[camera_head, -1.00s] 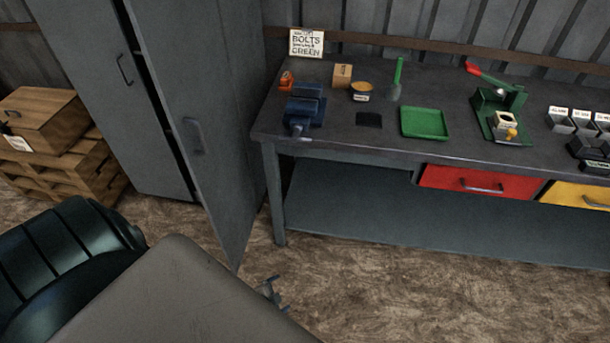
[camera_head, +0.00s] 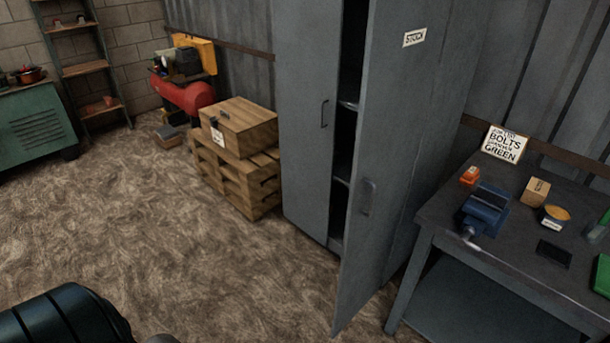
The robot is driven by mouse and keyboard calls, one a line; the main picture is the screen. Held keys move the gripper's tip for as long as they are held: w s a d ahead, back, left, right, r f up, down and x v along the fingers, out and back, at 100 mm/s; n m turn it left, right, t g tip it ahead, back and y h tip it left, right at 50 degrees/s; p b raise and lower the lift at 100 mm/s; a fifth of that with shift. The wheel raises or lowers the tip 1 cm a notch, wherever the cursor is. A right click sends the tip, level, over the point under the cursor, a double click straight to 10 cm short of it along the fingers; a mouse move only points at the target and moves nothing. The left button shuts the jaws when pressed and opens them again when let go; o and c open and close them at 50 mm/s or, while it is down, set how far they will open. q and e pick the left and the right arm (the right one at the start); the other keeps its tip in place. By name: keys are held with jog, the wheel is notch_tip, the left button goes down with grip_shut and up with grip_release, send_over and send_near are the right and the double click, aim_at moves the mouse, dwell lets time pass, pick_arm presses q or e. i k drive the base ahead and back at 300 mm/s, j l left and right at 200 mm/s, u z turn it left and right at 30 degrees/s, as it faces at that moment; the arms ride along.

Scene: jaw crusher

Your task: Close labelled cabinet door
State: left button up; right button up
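The grey metal cabinet (camera_head: 300,120) stands against the corrugated wall. Its right door (camera_head: 383,170) carries a white label reading "STOCK" (camera_head: 414,37) and stands open, swung out toward me, with a handle (camera_head: 367,197) on its face. A dark gap with shelves (camera_head: 343,150) shows between the two doors. The left door, with its own handle (camera_head: 324,114), looks shut. Neither of my grippers shows. Only a dark rounded part of mine is at the bottom left, well apart from the door.
A workbench (camera_head: 428,213) with a blue vise (camera_head: 485,210) stands close right of the open door. A wooden crate (camera_head: 243,128) on pallets (camera_head: 232,180) stands left of the cabinet. The brown floor (camera_head: 180,240) in front is clear.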

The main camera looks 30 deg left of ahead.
aim_at(404, 40)
jog(key=i+l+u, duration=0.1)
jog(key=i+u, duration=0.25)
jog(key=i+l+u, duration=0.25)
jog(key=i+u, duration=0.15)
jog(key=i+l+u, duration=0.35)
jog(key=i, duration=0.15)
